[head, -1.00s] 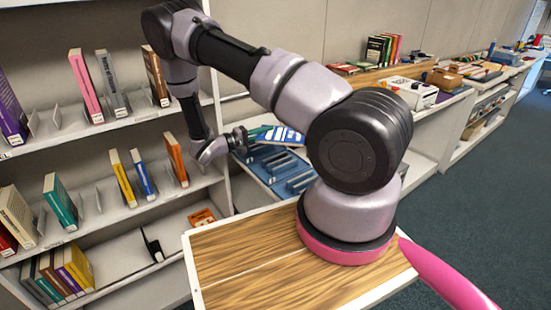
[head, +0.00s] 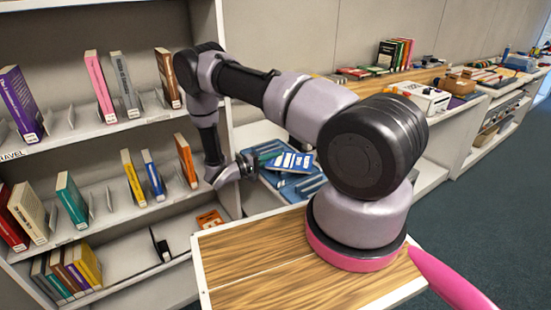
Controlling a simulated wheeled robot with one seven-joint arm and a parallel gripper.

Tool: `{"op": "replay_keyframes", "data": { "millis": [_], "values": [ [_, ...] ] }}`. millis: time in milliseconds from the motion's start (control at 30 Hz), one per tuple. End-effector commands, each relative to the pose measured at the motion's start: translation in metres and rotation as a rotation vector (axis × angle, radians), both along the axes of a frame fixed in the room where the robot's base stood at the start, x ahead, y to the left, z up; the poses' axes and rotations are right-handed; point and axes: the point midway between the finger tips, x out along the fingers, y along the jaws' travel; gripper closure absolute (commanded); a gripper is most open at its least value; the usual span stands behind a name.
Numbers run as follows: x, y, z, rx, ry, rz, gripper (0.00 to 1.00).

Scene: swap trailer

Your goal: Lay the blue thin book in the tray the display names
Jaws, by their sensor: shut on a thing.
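The blue thin book (head: 290,162), with white markings on its cover, is held roughly flat at the end of my gripper (head: 254,163). My gripper is shut on its left side; a green strip shows by the jaws, and I cannot tell whether it belongs to the book. Blue trays (head: 301,184) lie on the low counter below and around the book. I cannot tell whether the book touches them. My arm hides part of the counter. No readable display shows.
A shelf unit at left holds several upright books, including a yellow one (head: 132,178) and an orange one (head: 186,160). Its upright side panel stands close left of my gripper. A white box (head: 423,100) and more books stand on the counter at the back right.

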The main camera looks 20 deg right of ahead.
Motion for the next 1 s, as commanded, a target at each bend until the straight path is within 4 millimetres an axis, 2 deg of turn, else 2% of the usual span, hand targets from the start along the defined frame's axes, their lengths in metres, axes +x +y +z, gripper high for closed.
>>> {"op": "replay_keyframes", "data": {
  "millis": [33, 67, 100, 467, 567, 1000],
  "values": [
    [0.000, 0.000, -0.002, -0.001, 0.000, 0.001, 1.00],
    [0.000, 0.000, -0.002, 0.000, 0.000, 0.001, 0.81],
    [0.000, 0.000, -0.002, 0.000, 0.000, 0.000, 0.73],
    [0.000, 0.000, 0.002, 0.000, 0.000, -0.001, 0.73],
    [-0.001, 0.013, 0.001, 0.000, 0.001, 0.002, 0.73],
    [-0.014, 0.100, 0.000, -0.001, 0.001, 0.003, 0.73]
  ]
}}
